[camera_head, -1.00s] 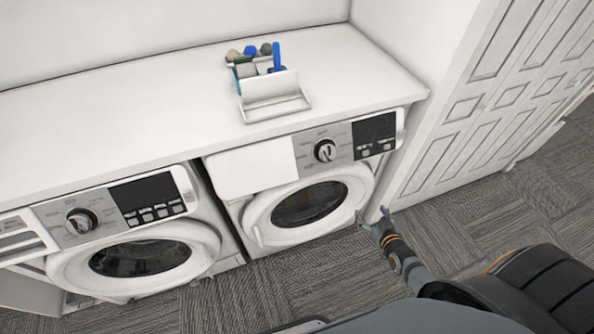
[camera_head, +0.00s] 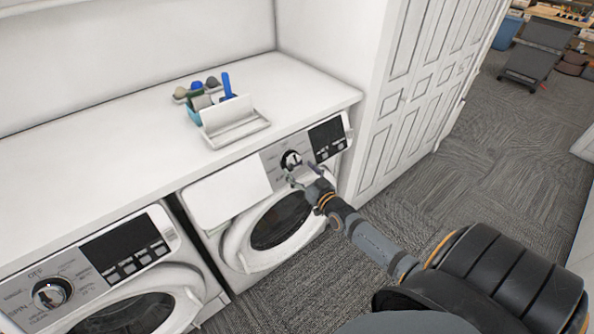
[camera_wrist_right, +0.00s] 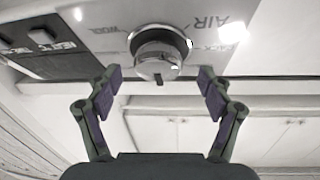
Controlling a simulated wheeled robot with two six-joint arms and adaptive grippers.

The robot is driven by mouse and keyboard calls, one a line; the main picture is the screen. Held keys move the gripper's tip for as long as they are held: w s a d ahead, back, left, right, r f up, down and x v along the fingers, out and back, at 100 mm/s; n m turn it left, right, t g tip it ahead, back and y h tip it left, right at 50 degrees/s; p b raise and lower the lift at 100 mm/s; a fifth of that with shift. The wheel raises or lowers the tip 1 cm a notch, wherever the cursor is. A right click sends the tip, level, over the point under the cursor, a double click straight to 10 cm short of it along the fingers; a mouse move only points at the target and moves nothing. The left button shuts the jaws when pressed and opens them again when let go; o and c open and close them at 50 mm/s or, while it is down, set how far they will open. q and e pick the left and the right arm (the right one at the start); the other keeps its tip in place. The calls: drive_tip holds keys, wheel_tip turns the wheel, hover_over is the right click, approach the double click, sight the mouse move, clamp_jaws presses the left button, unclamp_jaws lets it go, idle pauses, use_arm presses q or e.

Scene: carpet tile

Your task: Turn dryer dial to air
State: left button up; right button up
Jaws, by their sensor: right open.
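The dryer (camera_head: 228,190) is the right-hand machine, with a round silver dial (camera_head: 291,160) on its front panel. In the right wrist view, the dial (camera_wrist_right: 158,48) is centred between my fingertips, with a small dark mark at its lower edge. An upside-down AIR label (camera_wrist_right: 210,22) is to its right and a WOOL label (camera_wrist_right: 103,30) to its left. My right gripper (camera_head: 301,174) is open, just in front of the dial; the wrist view (camera_wrist_right: 159,74) shows gaps on both sides of the dial. My left gripper is out of view.
A washer (camera_head: 105,275) with its own dial stands left of the dryer. A white panelled cabinet (camera_head: 400,110) rises close on the right. Carpeted floor is clear beyond my arm.

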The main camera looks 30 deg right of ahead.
drive_tip(key=shift+w+d+f, duration=0.15)
drive_tip(key=shift+w, duration=0.85)
